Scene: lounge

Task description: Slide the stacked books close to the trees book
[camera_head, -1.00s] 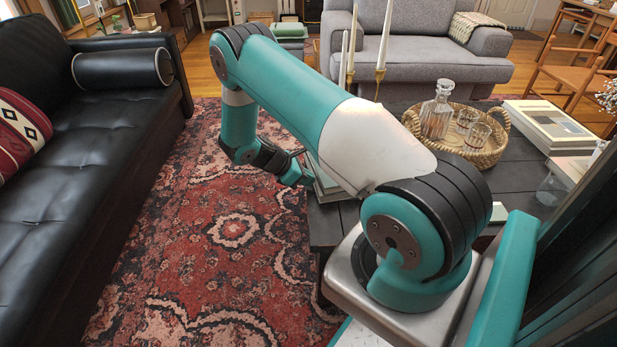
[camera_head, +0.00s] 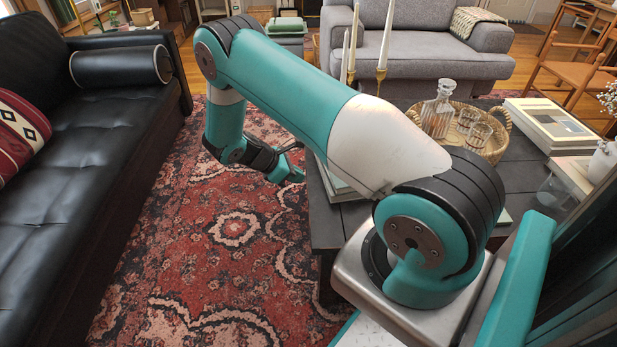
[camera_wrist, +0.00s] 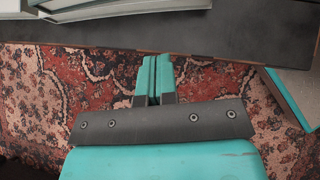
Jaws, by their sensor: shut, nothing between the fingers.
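A stack of books (camera_head: 341,186) lies at the left edge of the dark coffee table (camera_head: 325,228), partly hidden behind my arm. Book edges (camera_wrist: 110,10) also show at the upper left of the wrist view. My gripper (camera_head: 293,176) is shut and empty. It hovers over the rug just left of the stack, with a small gap to it. In the wrist view my gripper's fingers (camera_wrist: 155,75) are together, pointing toward the table edge. I cannot tell which book is the trees book; no cover title is readable.
A wicker tray (camera_head: 493,152) with a decanter (camera_head: 438,112) and glasses stands on the table. Candlesticks (camera_head: 381,78) rise behind my arm. Another book stack (camera_head: 553,127) lies at the table's back right. A black sofa (camera_head: 80,200) stands left. The rug (camera_head: 225,235) between is clear.

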